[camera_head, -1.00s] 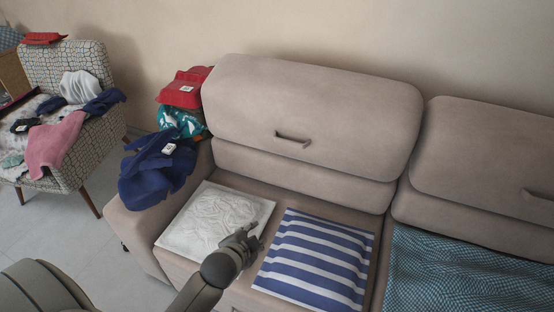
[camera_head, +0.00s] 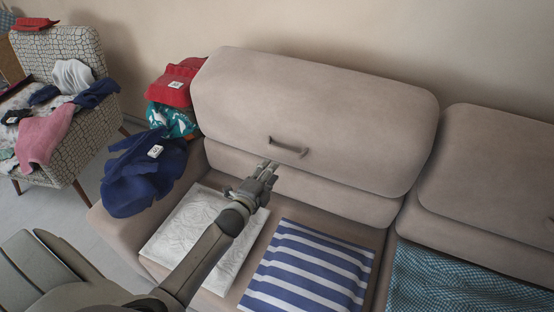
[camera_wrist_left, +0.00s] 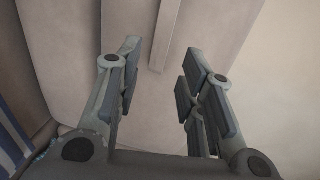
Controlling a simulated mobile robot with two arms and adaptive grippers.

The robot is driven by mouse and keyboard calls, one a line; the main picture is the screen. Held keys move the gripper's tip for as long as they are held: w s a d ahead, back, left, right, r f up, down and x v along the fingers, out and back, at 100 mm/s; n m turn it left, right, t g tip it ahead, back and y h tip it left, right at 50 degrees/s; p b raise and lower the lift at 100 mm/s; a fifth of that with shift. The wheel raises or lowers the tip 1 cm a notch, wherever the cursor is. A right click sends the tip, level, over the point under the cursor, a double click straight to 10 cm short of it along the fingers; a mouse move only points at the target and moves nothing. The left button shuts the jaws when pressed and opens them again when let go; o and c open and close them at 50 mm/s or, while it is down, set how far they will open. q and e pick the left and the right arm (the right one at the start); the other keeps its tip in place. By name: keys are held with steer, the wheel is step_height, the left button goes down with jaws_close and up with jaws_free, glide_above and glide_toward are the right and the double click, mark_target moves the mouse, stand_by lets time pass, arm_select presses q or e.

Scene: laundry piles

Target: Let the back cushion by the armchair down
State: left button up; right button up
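The back cushion by the armchair (camera_head: 330,105) is the left beige sofa back. It is raised, with a lower pad showing beneath it. A bar-like handle (camera_head: 287,147) sits low on its front. My left gripper (camera_head: 267,168) is just below and left of the handle, apart from it. In the left wrist view the two fingers (camera_wrist_left: 160,95) are spread, with nothing between them, and the handle (camera_wrist_left: 165,38) shows ahead between the fingertips. The armchair (camera_head: 75,125) stands at the left. My right gripper is not in view.
On the seat lie a white embossed cushion (camera_head: 190,232), a blue-striped cushion (camera_head: 305,270) and a teal checked cloth (camera_head: 460,285). Navy (camera_head: 140,175), teal (camera_head: 172,118) and red (camera_head: 175,82) laundry lies on the left armrest. A second back cushion (camera_head: 490,165) is at right.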

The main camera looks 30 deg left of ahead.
mark_target(284, 153)
arm_select(q)
steer(key=w+b, duration=0.2)
steer(key=w, duration=0.1)
steer(key=w+f+b, duration=0.1)
steer(key=w+b, duration=0.1)
steer(key=w, duration=0.2)
steer(key=w+b, duration=0.3)
steer(key=w, duration=0.1)
steer(key=shift+w+a+f, duration=0.1)
steer(key=shift+a+f, duration=0.2)
steer(key=shift+a, duration=0.05)
steer(key=shift+w+r, duration=0.1)
steer(key=shift+w, duration=0.15)
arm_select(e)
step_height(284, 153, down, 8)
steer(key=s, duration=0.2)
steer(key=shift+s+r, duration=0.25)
arm_select(q)
jaws_close()
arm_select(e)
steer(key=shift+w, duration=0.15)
